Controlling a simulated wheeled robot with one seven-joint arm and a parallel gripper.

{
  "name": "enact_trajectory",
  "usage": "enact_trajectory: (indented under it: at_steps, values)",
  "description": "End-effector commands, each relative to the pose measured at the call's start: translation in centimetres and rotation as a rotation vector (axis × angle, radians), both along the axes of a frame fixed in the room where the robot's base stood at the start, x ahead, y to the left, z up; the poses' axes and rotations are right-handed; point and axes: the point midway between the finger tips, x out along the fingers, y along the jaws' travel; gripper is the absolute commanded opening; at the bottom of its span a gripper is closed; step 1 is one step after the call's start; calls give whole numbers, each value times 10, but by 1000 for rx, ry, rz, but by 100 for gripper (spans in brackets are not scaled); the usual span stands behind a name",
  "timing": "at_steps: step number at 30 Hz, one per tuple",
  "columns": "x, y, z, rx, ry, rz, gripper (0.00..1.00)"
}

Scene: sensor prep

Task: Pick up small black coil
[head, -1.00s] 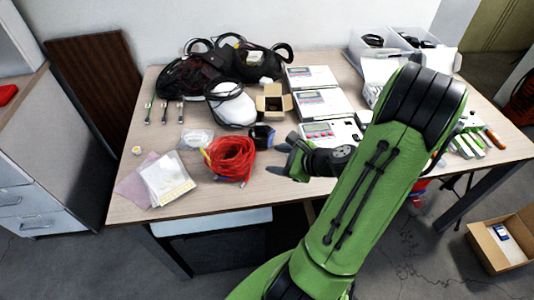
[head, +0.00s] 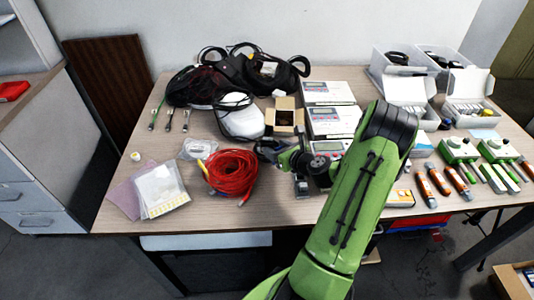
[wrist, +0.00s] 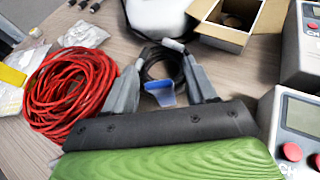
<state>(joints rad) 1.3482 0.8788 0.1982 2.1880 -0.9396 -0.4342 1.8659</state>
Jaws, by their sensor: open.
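The small black coil (wrist: 163,61) is a looped black cable on the table, with a blue piece (wrist: 160,93) at its near side. In the wrist view it lies between and just beyond my gripper's two grey fingers (wrist: 163,66), which are spread apart on either side of it. In the head view the coil (head: 266,146) is partly hidden by my gripper (head: 287,165), which is low over the table. I cannot tell whether the fingers touch the coil.
A red cable coil (head: 232,173) lies close on the left. An open cardboard box (head: 285,118) stands behind, beside a white rounded case (head: 240,122). White meters (head: 330,122) stand to the right. The table's front edge is clear below the red coil.

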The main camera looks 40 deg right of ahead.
Motion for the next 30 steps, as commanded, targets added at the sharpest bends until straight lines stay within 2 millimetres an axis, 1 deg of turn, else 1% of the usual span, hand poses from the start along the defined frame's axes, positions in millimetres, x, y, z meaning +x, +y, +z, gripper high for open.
enact_trajectory:
  at_steps: [1,3,9,11,18,20,21,30]
  values:
    - [7,-1,-6,-2,1,3,56]
    - [13,-2,-7,-1,0,0,56]
    - [14,-2,-6,0,1,-1,56]
    - [14,-2,-6,0,1,-1,49]
    - [13,-2,-6,0,2,0,12]
    - [13,-2,-6,0,2,0,3]
    - [13,-2,-6,0,2,0,0]
    - [13,-2,-6,0,2,0,0]
